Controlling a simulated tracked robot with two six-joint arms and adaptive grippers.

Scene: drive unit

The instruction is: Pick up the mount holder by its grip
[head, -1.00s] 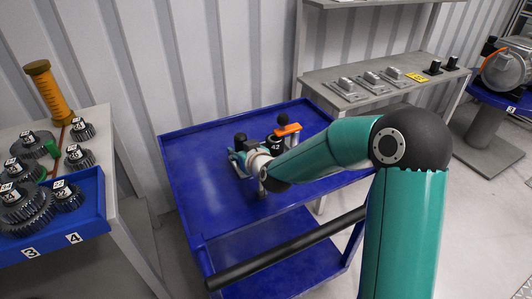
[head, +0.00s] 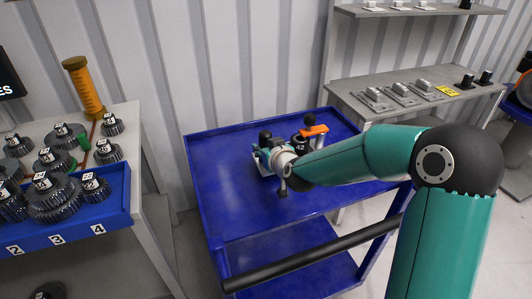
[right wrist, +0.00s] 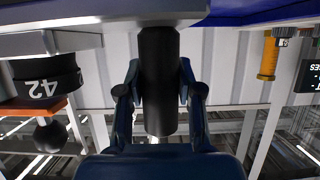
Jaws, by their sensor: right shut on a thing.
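The mount holder stands on the blue cart in the head view. It has a grey plate, which shows at the top of the right wrist view (right wrist: 160,14), a black ring marked 42 (head: 299,147), an orange piece (head: 313,131) and a black ball knob (head: 309,119). Its black upright cylindrical grip (right wrist: 158,80) is between the fingers of my right gripper (right wrist: 160,95), which is shut on it. My left gripper is not in view.
The blue cart (head: 225,205) has a raised rim and a black handle bar (head: 310,252) in front. A bench with gears (head: 60,190) and an orange cylinder (head: 84,88) stands left. A grey shelf (head: 400,92) with metal parts stands behind right. The cart's left part is clear.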

